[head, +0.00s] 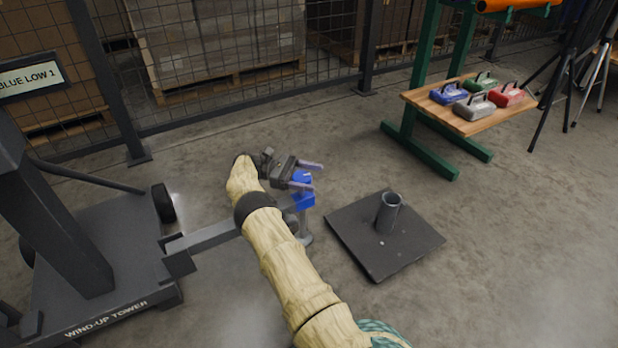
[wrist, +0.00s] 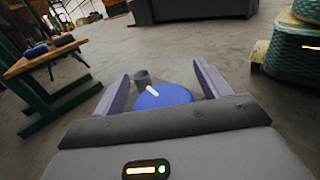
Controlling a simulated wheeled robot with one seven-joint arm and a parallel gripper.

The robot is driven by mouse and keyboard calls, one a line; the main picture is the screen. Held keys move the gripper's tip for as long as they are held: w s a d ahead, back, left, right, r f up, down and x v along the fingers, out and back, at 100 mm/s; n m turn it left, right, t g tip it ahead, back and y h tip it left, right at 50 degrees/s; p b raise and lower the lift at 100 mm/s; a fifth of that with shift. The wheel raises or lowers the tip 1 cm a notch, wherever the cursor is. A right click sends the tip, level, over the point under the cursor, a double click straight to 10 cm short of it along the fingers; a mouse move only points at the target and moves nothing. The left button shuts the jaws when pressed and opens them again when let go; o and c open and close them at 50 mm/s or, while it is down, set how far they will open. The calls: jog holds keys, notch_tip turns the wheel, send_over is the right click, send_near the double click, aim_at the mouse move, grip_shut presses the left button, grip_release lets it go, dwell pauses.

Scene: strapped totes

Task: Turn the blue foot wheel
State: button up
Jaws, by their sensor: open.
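The blue foot wheel (head: 304,199) sits on top of a grey screw foot at the end of the wind-up tower's outrigger arm (head: 205,238). In the wrist view it is a round blue disc (wrist: 165,97) with a white mark on top. My gripper (head: 312,178) is open and empty at the wheel, its two purple fingers spread. In the wrist view my gripper (wrist: 161,70) has one finger on each side of the disc. I cannot tell whether either finger touches it. My gripper hides part of the wheel in the head view.
The dark wind-up tower (head: 95,265) with its wheels stands at left, under a "BLUE LOW 1" sign (head: 32,78). A black plate with a grey socket (head: 389,212) lies right of the foot. A bench (head: 420,97) holds several coloured cases. Bare floor lies between.

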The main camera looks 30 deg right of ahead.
notch_tip(320, 180, up, 9)
jog(key=p, duration=0.5)
jog(key=shift+f+p, duration=0.15)
jog(key=shift+p, duration=0.2)
